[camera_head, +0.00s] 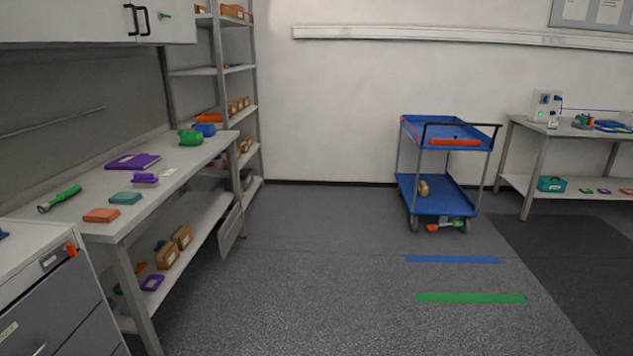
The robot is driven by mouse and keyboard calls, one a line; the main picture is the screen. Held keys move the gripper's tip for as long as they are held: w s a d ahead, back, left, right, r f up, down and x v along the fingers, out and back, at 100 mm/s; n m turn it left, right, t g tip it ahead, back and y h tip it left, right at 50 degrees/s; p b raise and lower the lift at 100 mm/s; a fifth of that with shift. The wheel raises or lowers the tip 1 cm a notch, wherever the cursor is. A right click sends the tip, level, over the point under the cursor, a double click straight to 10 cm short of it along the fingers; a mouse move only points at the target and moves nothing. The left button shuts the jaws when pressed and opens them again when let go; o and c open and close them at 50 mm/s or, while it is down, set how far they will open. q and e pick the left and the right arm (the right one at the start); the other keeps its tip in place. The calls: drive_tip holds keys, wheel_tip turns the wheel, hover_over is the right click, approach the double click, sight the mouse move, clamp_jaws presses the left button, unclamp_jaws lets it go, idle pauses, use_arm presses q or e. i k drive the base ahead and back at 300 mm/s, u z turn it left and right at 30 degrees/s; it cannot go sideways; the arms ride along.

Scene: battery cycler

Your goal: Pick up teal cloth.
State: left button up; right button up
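A small teal folded cloth (125,198) lies flat on the light grey workbench (185,172) at the left. An orange folded cloth (102,215) lies just in front of it, nearer to me. A green-handled flashlight-like tool (60,198) lies to its left, and a purple item (145,179) lies behind it to the right. Nothing covers the teal cloth. Neither of my grippers shows in the head view.
A grey drawer cabinet (62,300) stands at the near left, before the bench. A shelf rack (218,70) stands behind the bench. A blue cart (437,190) stands at the back, with another bench (570,133) at the right. The middle floor is clear.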

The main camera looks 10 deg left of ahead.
sight(125, 198)
drive_tip(key=u, duration=0.15)
drive_tip(key=i, duration=1.25)
drive_tip(key=u, duration=0.8)
drive_tip(key=i, duration=0.8)
drive_tip(key=u, duration=1.65)
drive_tip(key=i, duration=0.8)
drive_tip(key=u, duration=0.75)
